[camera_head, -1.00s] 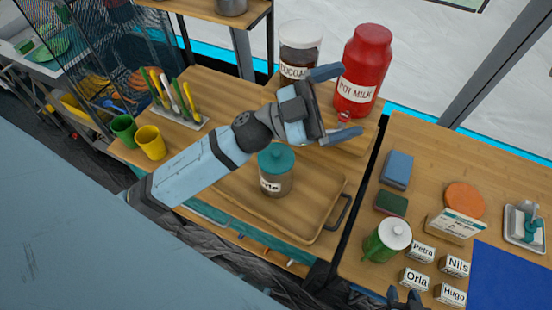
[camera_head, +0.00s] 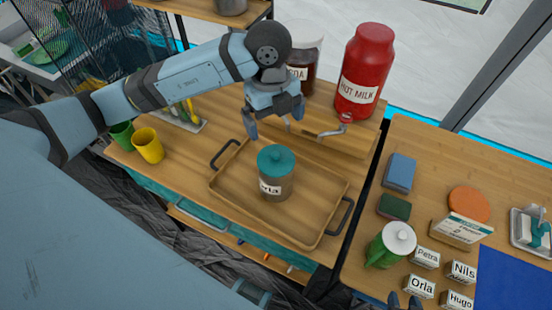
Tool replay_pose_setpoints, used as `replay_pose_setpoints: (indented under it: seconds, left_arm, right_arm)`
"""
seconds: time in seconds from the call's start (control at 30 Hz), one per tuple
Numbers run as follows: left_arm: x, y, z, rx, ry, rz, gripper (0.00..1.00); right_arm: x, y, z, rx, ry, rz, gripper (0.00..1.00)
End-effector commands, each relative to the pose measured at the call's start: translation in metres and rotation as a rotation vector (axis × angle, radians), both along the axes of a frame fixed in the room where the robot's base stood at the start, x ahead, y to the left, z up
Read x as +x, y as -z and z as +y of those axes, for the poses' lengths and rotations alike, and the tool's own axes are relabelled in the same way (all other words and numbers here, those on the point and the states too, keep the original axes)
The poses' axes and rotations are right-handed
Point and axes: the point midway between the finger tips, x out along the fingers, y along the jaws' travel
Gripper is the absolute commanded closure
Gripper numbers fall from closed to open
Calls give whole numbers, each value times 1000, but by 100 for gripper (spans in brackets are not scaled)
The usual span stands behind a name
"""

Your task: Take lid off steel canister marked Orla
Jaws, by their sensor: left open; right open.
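The canister marked Orla (camera_head: 278,188) stands upright on the wooden tray (camera_head: 227,190). Its body is brownish grey with a white label, partly turned so only the end of the name reads clearly. A teal lid (camera_head: 276,159) with a small knob sits on top of it. My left gripper (camera_head: 274,130) is open and empty, pointing down just above and behind the lid, apart from it. My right gripper (camera_head: 404,301) shows only its fingertips at the bottom edge, near the Orla name block; it is open.
A red hot milk dispenser (camera_head: 365,72) and a cocoa jar (camera_head: 303,55) stand behind the tray. Yellow (camera_head: 149,146) and green (camera_head: 122,134) cups stand to the left. The right table holds a green jug (camera_head: 391,245), name blocks (camera_head: 420,286), and a blue mat (camera_head: 515,280).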

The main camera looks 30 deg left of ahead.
Motion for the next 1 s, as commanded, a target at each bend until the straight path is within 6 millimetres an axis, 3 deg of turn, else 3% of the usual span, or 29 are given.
replay_pose_setpoints:
  seconds: [0.2,0.47,0.7,1.0]
  left_arm:
    - [-3,42,-4,-2,1,4,0]
    - [-5,62,-6,-3,2,5,0]
    - [-8,96,-6,-4,3,4,0]
    - [-8,109,-7,-4,3,2,0]
  right_arm:
    - [0,-1,0,-1,-1,2,57]
    - [-1,-1,-1,-3,0,5,57]
    - [-1,-7,-1,-3,1,4,57]
    - [0,-10,-1,-3,1,0,57]
